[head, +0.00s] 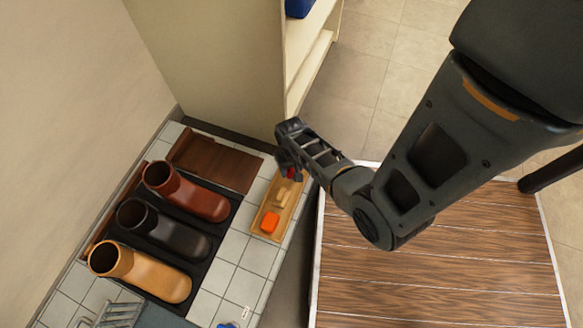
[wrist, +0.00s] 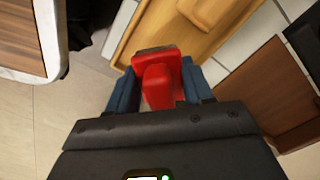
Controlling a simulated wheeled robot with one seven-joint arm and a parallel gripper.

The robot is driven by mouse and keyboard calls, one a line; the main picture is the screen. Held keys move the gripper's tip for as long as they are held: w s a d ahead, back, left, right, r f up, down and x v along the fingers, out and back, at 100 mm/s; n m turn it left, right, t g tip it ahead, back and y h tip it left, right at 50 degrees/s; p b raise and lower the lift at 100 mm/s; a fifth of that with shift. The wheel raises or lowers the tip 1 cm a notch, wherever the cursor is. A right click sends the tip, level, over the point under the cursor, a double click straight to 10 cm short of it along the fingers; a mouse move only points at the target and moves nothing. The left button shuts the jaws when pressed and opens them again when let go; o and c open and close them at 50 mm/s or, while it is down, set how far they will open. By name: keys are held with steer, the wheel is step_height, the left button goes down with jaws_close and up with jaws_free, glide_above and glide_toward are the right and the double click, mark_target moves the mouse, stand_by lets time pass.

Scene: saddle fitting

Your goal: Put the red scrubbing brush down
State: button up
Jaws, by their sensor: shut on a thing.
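The red scrubbing brush (wrist: 160,79) is between the two blue-padded fingers of my gripper (wrist: 158,88), which is shut on it. In the head view only a bit of the red brush (head: 291,173) shows beside my gripper (head: 285,160). I cannot tell whether the brush touches the tray floor. A tan brush or block (head: 282,196) and an orange block (head: 270,222) lie in the tray.
The tray is on a white tiled counter (head: 236,252). Left of it, red-brown, black and tan boot-like shapes (head: 205,205) stand on a dark mat, with a brown board (head: 218,163) behind. A cream shelf unit (head: 225,60) rises at the back. A wood-topped table (head: 450,265) is at right.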

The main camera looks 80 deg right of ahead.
mark_target(291, 173)
steer(key=shift+f+b, duration=1)
steer(key=shift+f, duration=0.8)
steer(key=shift+f, duration=0.2)
steer(key=o, duration=1.4)
steer(key=shift+r, duration=0.1)
